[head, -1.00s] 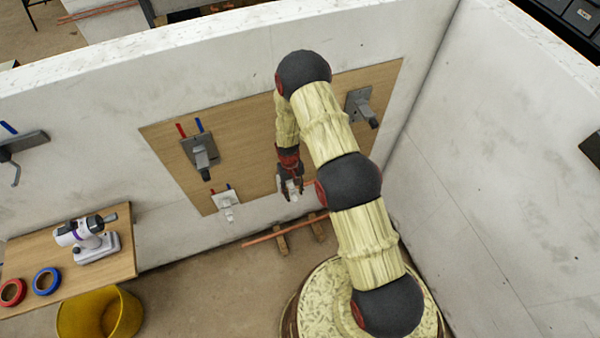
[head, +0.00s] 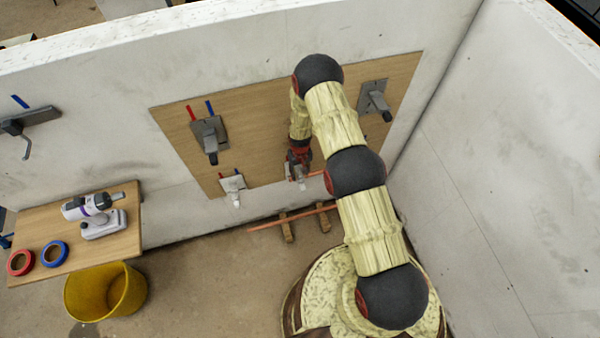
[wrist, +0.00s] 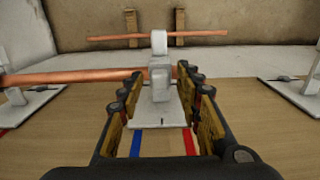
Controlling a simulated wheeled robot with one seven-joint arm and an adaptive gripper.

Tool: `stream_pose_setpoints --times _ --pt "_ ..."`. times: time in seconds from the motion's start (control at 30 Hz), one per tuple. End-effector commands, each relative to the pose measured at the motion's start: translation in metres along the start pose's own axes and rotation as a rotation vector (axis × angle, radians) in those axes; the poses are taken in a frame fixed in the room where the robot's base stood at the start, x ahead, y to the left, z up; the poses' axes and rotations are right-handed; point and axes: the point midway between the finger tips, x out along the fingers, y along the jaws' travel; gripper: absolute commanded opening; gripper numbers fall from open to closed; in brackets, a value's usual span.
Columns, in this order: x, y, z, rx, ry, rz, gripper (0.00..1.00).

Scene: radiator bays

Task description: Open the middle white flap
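The middle white flap (wrist: 159,78) stands out from its white plate (wrist: 172,112) on the wooden board, in the centre of the wrist view. It shows small and partly covered in the head view (head: 301,184). My gripper (wrist: 160,76) is open, with one finger on each side of the flap and a visible gap to each. It also shows in the head view (head: 298,172). A left white fixture (head: 233,184) is clear in the head view. Two neighbouring white fixtures show at the wrist view's left (wrist: 22,105) and right (wrist: 292,97) edges.
Grey lever fixtures (head: 210,138) (head: 373,100) sit higher on the board. Another pipe (head: 293,217) lies on wooden blocks on the floor. A side wall (head: 470,200) stands at the right, a small table (head: 110,240) at left.

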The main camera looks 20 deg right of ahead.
Motion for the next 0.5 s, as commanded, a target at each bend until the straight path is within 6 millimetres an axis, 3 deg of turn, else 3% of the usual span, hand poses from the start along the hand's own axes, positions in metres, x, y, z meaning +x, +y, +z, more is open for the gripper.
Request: stream_pose_setpoints --times 0.27,0.5 --pt "0.0011 0.0000 -0.0007 0.000 0.001 0.000 0.35" --pt "0.0011 0.0000 -0.0005 0.000 0.001 0.000 0.22"
